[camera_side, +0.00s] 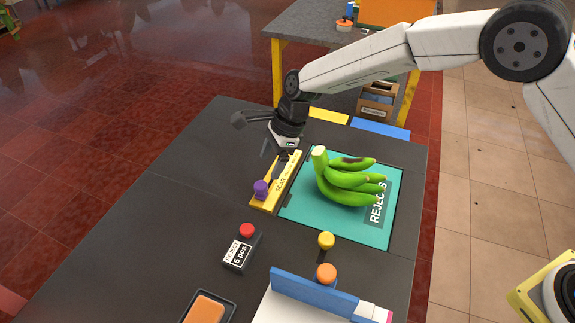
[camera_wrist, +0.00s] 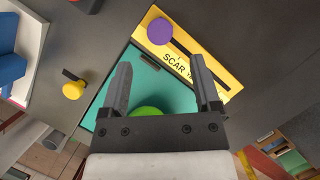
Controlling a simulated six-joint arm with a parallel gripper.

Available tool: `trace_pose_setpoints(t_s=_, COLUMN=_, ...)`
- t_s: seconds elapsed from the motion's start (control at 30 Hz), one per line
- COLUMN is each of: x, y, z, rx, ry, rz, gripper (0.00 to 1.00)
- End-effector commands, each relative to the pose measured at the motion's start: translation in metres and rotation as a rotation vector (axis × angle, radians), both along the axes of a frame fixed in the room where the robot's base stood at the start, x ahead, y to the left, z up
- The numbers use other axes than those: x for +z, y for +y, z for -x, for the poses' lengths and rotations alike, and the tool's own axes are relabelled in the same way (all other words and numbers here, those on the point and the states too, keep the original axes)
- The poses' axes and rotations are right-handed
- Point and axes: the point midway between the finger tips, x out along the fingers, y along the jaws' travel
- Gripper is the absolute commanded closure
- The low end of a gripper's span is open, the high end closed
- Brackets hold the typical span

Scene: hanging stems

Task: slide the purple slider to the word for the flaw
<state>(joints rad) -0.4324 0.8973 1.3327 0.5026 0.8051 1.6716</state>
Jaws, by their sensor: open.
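The purple slider (camera_side: 261,188) is a round knob at the near end of a yellow strip (camera_side: 268,206). In the wrist view the purple slider (camera_wrist: 160,31) sits beside a dark slot, and the word SCAR is readable on the strip (camera_wrist: 226,80); other lettering is cut off or too small. A green banana bunch (camera_side: 347,181) lies on a teal REJECTS mat (camera_side: 305,211), with a dark brown patch on its upper banana. My gripper (camera_side: 279,165) hangs over the strip's far part, open and empty, apart from the slider. Its fingers also show in the wrist view (camera_wrist: 161,82).
A black box with a red button (camera_side: 246,230) and a "5 pcs" label stands near the strip. Yellow (camera_side: 326,240) and orange (camera_side: 326,273) knobs stand nearer the front, by a blue-and-white object (camera_side: 313,294). The dark table's left side is clear.

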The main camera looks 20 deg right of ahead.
Motion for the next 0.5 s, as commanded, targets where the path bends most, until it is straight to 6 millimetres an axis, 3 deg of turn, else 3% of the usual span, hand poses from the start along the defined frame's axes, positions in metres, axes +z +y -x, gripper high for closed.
trace_pose_setpoints(t_s=0.5, x=-0.052, y=0.021, z=0.0, rx=0.001, ry=-0.001, rz=0.001, gripper=0.2)
